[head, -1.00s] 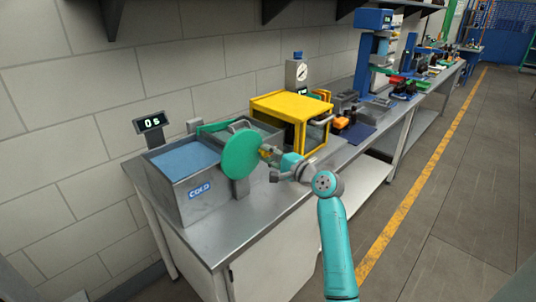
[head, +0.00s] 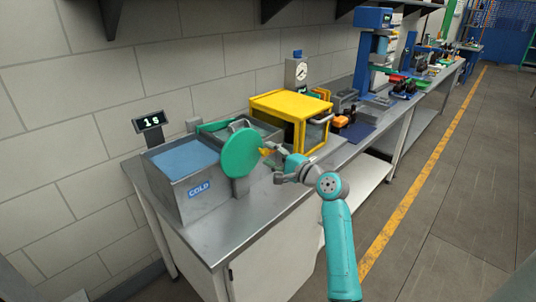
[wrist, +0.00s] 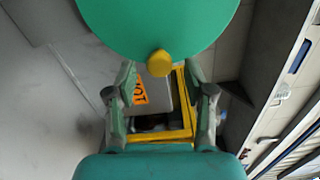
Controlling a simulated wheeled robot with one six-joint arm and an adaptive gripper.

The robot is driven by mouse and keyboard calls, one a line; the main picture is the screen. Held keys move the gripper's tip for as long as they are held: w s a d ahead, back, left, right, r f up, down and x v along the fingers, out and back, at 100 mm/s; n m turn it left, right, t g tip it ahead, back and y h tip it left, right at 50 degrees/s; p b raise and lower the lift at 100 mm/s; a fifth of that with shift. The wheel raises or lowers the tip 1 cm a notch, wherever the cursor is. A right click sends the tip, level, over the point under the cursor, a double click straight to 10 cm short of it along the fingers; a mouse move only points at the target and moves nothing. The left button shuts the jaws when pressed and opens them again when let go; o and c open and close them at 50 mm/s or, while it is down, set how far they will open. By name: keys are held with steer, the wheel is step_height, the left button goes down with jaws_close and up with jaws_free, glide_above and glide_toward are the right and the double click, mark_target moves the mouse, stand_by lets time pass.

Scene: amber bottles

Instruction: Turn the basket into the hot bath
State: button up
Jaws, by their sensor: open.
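A green disc (head: 241,153) with a yellow knob (head: 266,152) stands upright at the front of the twin bath on the steel bench. My gripper (head: 278,165) is open and empty just right of the disc. In the wrist view the knob (wrist: 159,63) lies ahead of and between my spread fingers (wrist: 160,82), not gripped. The cold bath (head: 183,160) holds blue water on the left. The hot bath's orange label (wrist: 139,90) shows partly below the knob in the wrist view. In the head view the disc hides most of the hot side, and I cannot make out the basket clearly.
A display (head: 151,122) reading 1s stands behind the cold bath. A yellow-framed box (head: 290,105) stands close to the right of the baths. The bench front (head: 235,225) is clear, and the floor to the right is free.

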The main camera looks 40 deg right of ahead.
steer(key=s, duration=1)
steer(key=shift+s+d, duration=0.15)
steer(key=shift+s, duration=0.05)
steer(key=shift+f, duration=0.15)
